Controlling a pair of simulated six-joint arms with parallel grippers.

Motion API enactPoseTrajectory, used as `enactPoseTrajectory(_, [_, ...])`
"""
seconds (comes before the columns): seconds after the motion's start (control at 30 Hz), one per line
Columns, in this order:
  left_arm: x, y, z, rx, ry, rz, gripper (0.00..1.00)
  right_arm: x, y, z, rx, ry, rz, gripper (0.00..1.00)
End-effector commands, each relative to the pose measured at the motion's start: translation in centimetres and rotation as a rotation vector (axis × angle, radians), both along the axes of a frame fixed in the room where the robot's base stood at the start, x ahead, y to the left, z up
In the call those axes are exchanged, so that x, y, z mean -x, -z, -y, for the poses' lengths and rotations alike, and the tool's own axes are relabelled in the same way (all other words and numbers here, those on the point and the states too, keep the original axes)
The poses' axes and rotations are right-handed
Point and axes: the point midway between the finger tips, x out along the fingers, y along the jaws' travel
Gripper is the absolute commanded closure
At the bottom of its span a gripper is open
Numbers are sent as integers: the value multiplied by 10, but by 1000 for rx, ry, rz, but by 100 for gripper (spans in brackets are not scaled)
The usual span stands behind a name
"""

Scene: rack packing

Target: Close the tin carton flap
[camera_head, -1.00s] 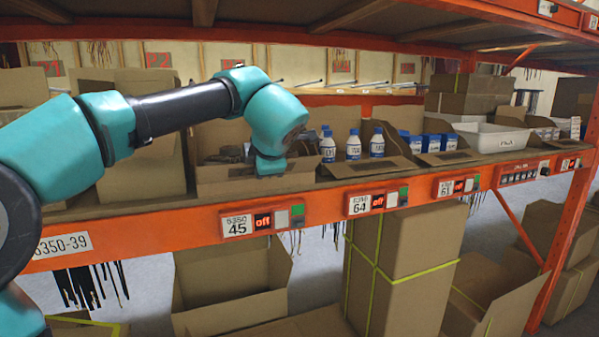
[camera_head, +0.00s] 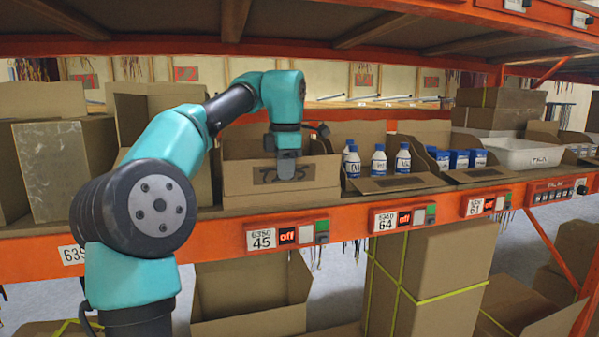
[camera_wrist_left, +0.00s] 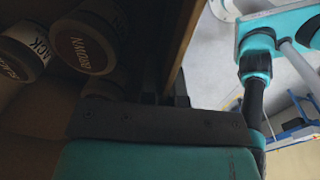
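The tin carton (camera_head: 240,190) is an open brown box on the shelf above the 45 label. Its front flap (camera_head: 318,172) stands about upright, with dark lettering partly hidden by my left gripper. My left gripper (camera_head: 288,168) points down at this flap, and part of it shows in front of the lettering. In the left wrist view, tins (camera_wrist_left: 85,45) lie inside the carton to the left, and a brown carton panel (camera_wrist_left: 178,42) runs beside the gripper's dark front edge. Whether the fingers are gripping the flap cannot be told. My right gripper is out of view.
White-and-blue bottles (camera_head: 379,160) stand in an open carton to the right, with blue boxes (camera_head: 460,158) and a white bin (camera_head: 515,152) beyond. An orange shelf beam (camera_head: 345,228) runs below the front edge. Tall cartons (camera_head: 65,165) stand at left.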

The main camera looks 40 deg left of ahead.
Motion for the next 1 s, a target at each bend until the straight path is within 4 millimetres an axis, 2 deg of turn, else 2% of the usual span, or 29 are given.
enactPoseTrajectory(0.23, [6,1,-13,72,-20,-49,100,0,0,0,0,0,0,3])
enactPoseTrajectory(0.7, [7,1,-15,84,-22,-58,100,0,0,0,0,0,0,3])
enactPoseTrajectory(0.73, [7,1,-15,84,-22,-58,93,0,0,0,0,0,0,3])
enactPoseTrajectory(0.8, [7,1,-15,84,-22,-58,87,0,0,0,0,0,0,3])
enactPoseTrajectory(1.0, [7,1,-14,84,-21,-56,70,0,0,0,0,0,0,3])
